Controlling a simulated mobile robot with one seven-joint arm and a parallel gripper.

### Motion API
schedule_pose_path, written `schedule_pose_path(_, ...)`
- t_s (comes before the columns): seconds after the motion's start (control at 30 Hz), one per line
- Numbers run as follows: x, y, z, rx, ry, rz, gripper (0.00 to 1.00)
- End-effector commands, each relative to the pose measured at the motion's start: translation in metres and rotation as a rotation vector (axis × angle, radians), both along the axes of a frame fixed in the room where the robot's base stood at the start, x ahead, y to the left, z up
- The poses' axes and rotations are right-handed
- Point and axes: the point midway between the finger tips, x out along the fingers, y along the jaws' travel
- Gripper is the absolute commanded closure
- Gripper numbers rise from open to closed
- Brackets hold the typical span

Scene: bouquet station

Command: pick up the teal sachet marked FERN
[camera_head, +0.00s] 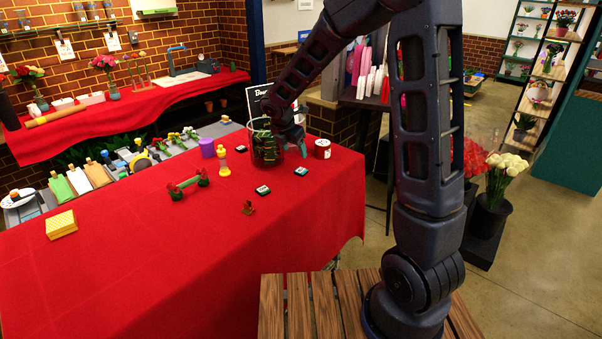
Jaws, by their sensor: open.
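Three small flat sachets with dark and white faces and teal edges lie on the red table: one (241,149) left of the glass jar, one (263,190) nearer the front, and one (301,171) to the right. Their lettering is too small to read, so I cannot tell which is marked FERN. My gripper (294,146) is open and points down just right of the glass jar, above and behind the right sachet. A teal patch shows at its right finger; I cannot tell whether this is the fingertip. I see nothing clearly held.
The glass jar (266,157) with dark green contents stands close left of my gripper, and a red tin (322,149) close right. A yellow bottle (223,166), purple cup (207,148) and red-green item (188,186) stand further left. The table's front (190,250) is mostly clear.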

Motion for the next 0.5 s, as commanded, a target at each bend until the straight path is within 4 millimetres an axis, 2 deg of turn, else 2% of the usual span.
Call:
schedule_pose_path(0.17,0.003,0.008,-0.01,-0.018,0.013,0.05,0.33)
schedule_pose_path(0.27,0.006,0.006,-0.017,-0.017,0.012,0.051,0.33)
schedule_pose_path(0.5,0.015,-0.003,-0.048,-0.018,0.013,0.049,0.33)
